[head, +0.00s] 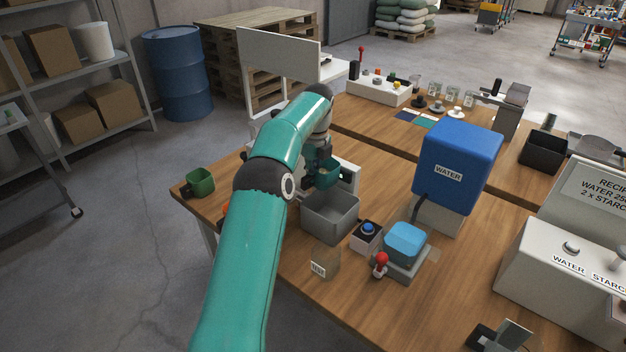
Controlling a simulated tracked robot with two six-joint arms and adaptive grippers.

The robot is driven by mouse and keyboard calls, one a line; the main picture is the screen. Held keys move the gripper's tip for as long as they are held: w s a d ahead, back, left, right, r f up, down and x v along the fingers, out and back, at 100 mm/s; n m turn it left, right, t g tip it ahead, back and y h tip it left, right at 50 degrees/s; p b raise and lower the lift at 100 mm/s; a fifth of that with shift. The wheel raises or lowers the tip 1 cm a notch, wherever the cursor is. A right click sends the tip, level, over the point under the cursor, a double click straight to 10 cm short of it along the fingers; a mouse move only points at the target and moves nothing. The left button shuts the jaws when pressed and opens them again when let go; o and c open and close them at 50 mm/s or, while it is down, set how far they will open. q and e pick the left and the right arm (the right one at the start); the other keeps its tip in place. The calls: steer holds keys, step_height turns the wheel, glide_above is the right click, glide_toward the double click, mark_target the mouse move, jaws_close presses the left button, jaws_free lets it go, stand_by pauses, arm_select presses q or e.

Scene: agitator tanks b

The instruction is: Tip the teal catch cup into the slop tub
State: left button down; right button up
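The teal catch cup (328,172) is small and partly hidden, just behind the grey slop tub (331,216) on the near wooden table. The tub is a square open box, and its visible inside looks empty. My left gripper (318,158) points down at the cup from above, beyond the tub's far rim. Its fingers are dark, small and overlap the cup, so I cannot tell whether they are closed on it. My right gripper is not in view.
Right of the tub are a blue-button box (367,236), a light-blue-topped device (405,243) and a blue water tank (458,165).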

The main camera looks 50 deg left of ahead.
arm_select(q)
steer(key=shift+r+y+b, duration=0.25)
steer(key=shift+y+b, duration=0.75)
steer(key=shift+b, duration=0.9)
steer(key=shift+r, duration=0.2)
steer(key=shift+a+y+b, duration=0.1)
steer(key=shift+y+b, duration=0.4)
steer(key=shift+b, duration=0.25)
steer(key=shift+r+b, duration=0.2)
steer(key=shift+b, duration=0.1)
steer(key=shift+y+b, duration=0.4)
steer(key=shift+b, duration=0.1)
steer(key=shift+y+b, duration=0.3)
steer(key=shift+b, duration=0.15)
